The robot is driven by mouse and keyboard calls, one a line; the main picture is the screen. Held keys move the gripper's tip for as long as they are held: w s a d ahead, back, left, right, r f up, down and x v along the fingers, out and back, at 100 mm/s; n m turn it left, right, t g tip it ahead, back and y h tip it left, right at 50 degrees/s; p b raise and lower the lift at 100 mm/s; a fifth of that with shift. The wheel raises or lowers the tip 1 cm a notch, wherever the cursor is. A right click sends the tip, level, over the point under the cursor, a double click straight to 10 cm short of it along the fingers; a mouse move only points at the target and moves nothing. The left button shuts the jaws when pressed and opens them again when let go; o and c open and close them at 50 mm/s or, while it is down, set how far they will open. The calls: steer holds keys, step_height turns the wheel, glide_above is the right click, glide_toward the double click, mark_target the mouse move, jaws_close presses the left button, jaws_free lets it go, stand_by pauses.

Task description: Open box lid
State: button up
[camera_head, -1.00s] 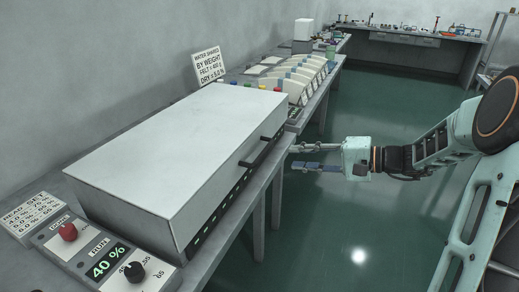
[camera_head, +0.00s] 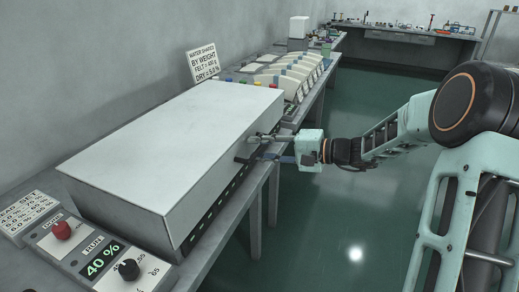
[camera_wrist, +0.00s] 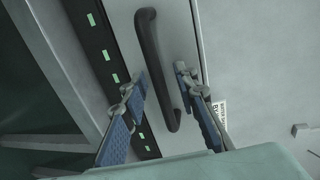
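The box (camera_head: 165,150) is a long pale grey case on the bench, with its flat lid (camera_head: 175,125) down. A dark bar handle (camera_wrist: 151,55) is on its front face. In the wrist view my gripper (camera_wrist: 160,80) is open, with one blue-padded finger on each side of the handle. Both fingers look apart from the bar. In the head view the gripper hides most of the handle.
A control panel (camera_head: 100,250) with a red knob, a black knob and a "40 %" display stands at the near end. A sign (camera_head: 203,63) and several curved pale forms (camera_head: 290,75) are beyond the box. The green floor right of the bench is clear.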

jaws_close()
stand_by(0.3)
steer(key=shift+r, duration=0.15)
